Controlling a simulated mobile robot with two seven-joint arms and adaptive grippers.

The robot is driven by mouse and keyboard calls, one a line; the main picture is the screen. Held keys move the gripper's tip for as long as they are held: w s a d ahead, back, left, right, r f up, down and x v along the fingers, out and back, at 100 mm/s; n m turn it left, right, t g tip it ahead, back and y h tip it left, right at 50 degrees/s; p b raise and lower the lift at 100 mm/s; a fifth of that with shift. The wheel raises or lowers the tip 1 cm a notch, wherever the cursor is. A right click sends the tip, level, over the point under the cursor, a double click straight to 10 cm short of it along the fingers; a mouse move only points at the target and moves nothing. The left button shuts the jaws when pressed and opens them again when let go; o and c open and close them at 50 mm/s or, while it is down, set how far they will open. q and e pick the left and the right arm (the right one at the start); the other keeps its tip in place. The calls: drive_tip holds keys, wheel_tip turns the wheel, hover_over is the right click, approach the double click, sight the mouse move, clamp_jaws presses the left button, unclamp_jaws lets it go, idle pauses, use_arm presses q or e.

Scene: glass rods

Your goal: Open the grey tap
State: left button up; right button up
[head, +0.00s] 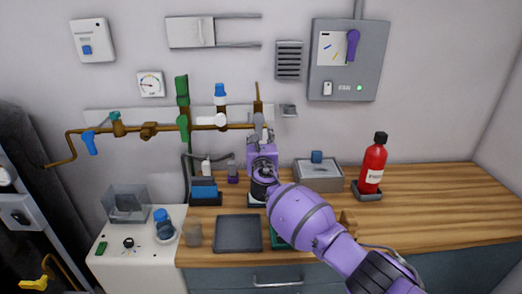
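My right gripper (261,135) reaches up from the purple arm to the right part of the brass pipe on the wall. Its fingertips are at a small grey part (259,119), which looks like the grey tap, under the short upright brass pipe (257,95). The fingers partly hide this part. I cannot tell whether they touch it or are closed on it, nor how its handle is turned. My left gripper is not in view.
Beside it on the same pipe are a white handle (211,121), a blue-topped valve (220,91) and green valves (182,91). A blue tap (89,142) hangs at the left. A red bottle (373,165) stands on the wooden counter (440,205), whose right part is clear.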

drive_tip(key=s, duration=0.7)
drive_tip(key=shift+s, duration=0.2)
idle(0.8)
